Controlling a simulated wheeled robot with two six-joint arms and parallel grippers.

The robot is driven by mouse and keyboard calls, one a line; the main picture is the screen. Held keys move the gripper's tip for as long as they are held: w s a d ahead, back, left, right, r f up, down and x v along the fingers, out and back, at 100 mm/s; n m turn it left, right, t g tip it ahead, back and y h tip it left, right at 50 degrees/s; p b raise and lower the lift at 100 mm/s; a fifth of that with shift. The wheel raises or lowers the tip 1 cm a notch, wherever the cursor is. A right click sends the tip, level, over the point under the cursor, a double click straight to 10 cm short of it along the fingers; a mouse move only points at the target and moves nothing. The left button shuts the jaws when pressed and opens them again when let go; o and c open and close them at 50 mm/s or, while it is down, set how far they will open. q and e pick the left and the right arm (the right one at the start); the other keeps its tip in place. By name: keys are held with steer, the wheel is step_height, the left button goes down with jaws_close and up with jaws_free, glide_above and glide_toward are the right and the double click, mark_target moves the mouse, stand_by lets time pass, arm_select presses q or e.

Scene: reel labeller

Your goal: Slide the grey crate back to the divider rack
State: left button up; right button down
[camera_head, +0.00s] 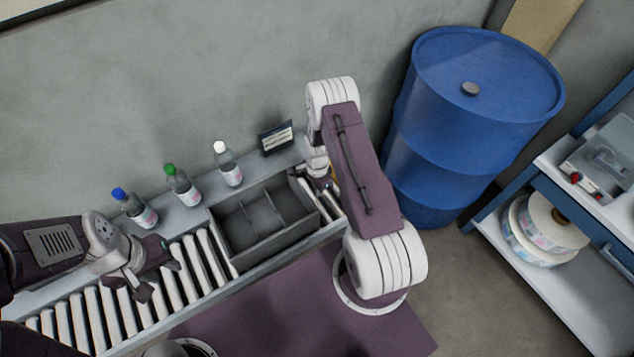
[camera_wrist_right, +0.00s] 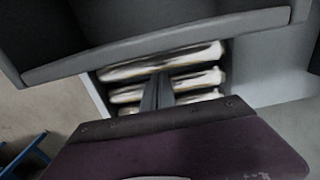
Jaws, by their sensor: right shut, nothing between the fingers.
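The grey crate (camera_head: 279,247) sits on the roller conveyor, with inner walls splitting it into compartments that look empty. Its rim crosses the top of the right wrist view (camera_wrist_right: 150,54). My right gripper is at the crate's right end, mostly hidden by my arm in the head view; in the right wrist view its fingers (camera_wrist_right: 157,92) are shut and empty over the rollers, beside the crate. I cannot tell whether they touch it. My left gripper (camera_head: 154,279) is open and empty over the rollers, left of the crate and apart from it. I cannot make out a divider rack.
Bare rollers (camera_head: 190,262) lie left of the crate. Three bottles, with blue (camera_head: 136,208), green (camera_head: 183,186) and white (camera_head: 228,164) caps, stand on the ledge behind, near a small dark display (camera_head: 276,138). A blue drum (camera_head: 470,125) and a shelf with reels (camera_head: 545,228) are at right.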

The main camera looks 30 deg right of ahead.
steer(key=a, duration=0.2)
steer(key=a+p, duration=0.1)
steer(key=shift+a+f, duration=0.15)
steer(key=shift+f, duration=0.1)
steer(key=shift+a, duration=0.35)
